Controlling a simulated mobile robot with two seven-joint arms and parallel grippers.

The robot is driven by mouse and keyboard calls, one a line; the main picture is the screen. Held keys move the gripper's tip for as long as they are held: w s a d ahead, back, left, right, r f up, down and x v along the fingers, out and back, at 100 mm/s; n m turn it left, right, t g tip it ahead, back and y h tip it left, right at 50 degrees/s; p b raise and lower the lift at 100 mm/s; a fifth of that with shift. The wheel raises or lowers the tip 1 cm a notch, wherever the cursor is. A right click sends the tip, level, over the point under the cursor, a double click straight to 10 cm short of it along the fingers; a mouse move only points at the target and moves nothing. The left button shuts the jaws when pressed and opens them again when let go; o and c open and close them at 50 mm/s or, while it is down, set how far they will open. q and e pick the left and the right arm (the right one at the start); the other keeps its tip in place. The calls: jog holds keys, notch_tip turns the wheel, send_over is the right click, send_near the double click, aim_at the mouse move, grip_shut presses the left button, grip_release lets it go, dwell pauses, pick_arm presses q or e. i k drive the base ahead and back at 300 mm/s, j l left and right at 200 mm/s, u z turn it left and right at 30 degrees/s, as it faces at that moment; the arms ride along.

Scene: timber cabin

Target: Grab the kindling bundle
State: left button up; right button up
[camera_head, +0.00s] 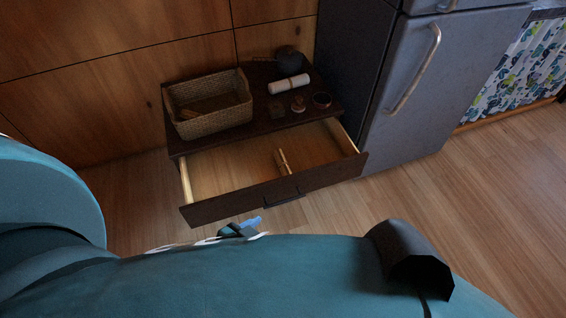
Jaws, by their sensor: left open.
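A small bundle of light sticks (283,161), which looks like the kindling, lies in the open drawer (225,165) of a low dark cabinet, near the drawer's middle. My left gripper (243,229) is just in front of the drawer's front panel, low in the picture and left of its dark handle (284,199). It is open and apart from the bundle; my own teal arm hides part of it. My right gripper is not in view.
On the cabinet top stand a wicker basket (215,122) with something brown inside, a pale banded roll (289,84), a dark pot (289,60) and several small items. A grey fridge (420,90) stands at right. Wooden floor is clear at right.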

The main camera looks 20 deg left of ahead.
aim_at(285, 170)
jog(key=i+j+z, duration=0.15)
jog(key=j, duration=0.15)
jog(key=i+j+z, duration=0.35)
jog(key=j, duration=0.3)
jog(key=i+j+z, duration=0.15)
jog(key=j, duration=0.15)
jog(key=k, duration=0.05)
